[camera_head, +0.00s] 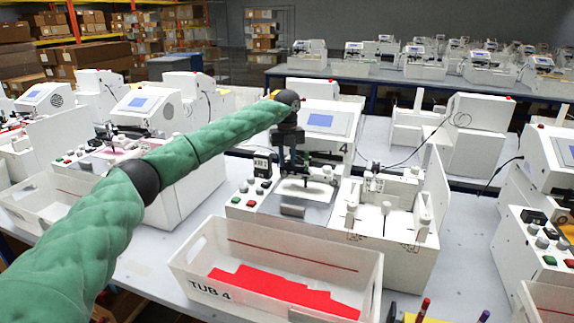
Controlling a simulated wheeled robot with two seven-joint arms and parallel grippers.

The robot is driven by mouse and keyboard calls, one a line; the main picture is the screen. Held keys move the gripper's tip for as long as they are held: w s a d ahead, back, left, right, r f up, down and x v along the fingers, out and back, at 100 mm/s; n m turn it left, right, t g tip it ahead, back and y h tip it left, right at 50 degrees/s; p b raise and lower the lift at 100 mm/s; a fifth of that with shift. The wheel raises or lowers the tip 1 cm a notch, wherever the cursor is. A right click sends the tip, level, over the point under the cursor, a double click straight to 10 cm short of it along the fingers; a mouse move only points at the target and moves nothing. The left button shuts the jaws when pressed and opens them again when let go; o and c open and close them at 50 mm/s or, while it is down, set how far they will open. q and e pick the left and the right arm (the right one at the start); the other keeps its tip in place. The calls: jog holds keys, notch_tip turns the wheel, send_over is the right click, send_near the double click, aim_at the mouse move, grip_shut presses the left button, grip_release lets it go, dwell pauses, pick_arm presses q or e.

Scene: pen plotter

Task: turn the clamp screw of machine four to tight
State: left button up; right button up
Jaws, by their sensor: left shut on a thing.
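Machine four (322,118) is white with a blue screen and a "4" on its front, at the middle of the view. My left arm in its green sleeve reaches in from the left. My left gripper (289,168) points down over the plotter carriage of machine four. Its fingers are shut on a small part there, which looks like the clamp screw. The fingers hide most of that part, so its turn position cannot be told. The grey plotting bed (306,208) lies just below and in front. My right gripper is not in view.
A white tub marked "TUB 4" (196,272) with red material (280,291) stands in front of the machine. A white unit with knobs (385,222) adjoins on the right. Other machines (475,135) stand around. Pens (423,309) show at the bottom edge.

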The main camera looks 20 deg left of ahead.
aim_at(287, 161)
pick_arm(q)
jog(key=m+b, duration=0.3)
jog(key=m, duration=0.2)
jog(key=shift+m, duration=0.4)
jog(key=shift+r+m+b, duration=0.1)
jog(key=shift+m+b, duration=0.3)
jog(key=shift+m, duration=1)
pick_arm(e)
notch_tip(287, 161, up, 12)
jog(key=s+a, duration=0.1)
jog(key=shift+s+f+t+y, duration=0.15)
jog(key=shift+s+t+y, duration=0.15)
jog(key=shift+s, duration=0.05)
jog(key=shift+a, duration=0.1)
pick_arm(q)
jog(key=o, duration=1)
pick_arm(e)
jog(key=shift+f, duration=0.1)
pick_arm(q)
notch_tip(287, 161, up, 6)
jog(key=shift+r+b, duration=0.2)
jog(key=shift+b, duration=0.75)
jog(key=shift+r, duration=0.65)
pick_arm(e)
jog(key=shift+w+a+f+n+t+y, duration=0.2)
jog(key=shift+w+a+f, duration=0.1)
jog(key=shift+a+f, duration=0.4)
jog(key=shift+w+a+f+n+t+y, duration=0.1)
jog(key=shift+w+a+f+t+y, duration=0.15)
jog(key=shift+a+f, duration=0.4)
